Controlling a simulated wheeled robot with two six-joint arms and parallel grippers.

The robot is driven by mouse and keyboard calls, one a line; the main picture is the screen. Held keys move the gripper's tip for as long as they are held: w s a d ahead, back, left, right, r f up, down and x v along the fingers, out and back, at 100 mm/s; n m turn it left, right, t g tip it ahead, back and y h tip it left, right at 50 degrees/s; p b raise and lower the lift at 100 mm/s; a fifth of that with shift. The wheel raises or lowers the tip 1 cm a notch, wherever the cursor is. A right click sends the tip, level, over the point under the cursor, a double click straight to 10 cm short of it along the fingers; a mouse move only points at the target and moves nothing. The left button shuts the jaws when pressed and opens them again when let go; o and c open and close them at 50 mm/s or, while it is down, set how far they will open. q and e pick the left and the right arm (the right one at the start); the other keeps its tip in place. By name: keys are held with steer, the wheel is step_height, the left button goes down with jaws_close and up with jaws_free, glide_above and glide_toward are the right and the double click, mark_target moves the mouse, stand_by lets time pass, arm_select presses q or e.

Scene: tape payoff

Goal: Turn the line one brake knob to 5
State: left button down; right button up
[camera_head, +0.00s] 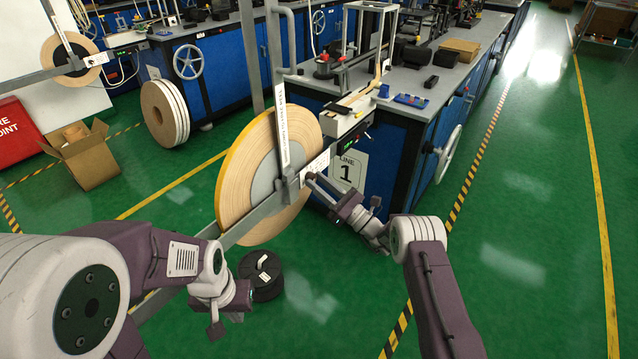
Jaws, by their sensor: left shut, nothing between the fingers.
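The line one payoff holds a large tan tape reel (240,185) with a yellow rim on a grey metal arm. A small white marked plate (315,166) sits on the bracket at the reel's hub. The brake knob cannot be told apart clearly near that plate, where my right gripper (322,188) reaches in from the right. Its fingertips are at or close to the bracket just below the plate; whether they touch or grip anything is too small to tell. My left gripper (216,330) is shut and empty, pointing down, low in front of the reel.
A black spool (262,276) lies on the floor beside my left wrist. The "LINE 1" sign (348,170) is on the blue workbench (392,150) behind the reel. A second reel (68,58) and an open cardboard box (88,160) are at left.

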steer(key=shift+o, duration=0.9)
steer(key=shift+s+d+f, duration=0.1)
steer(key=shift+s+d, duration=0.05)
steer(key=shift+d, duration=0.15)
steer(key=p+v, duration=0.1)
steer(key=v, duration=0.7)
steer(key=shift+s+f, duration=0.1)
steer(key=shift+s, duration=0.05)
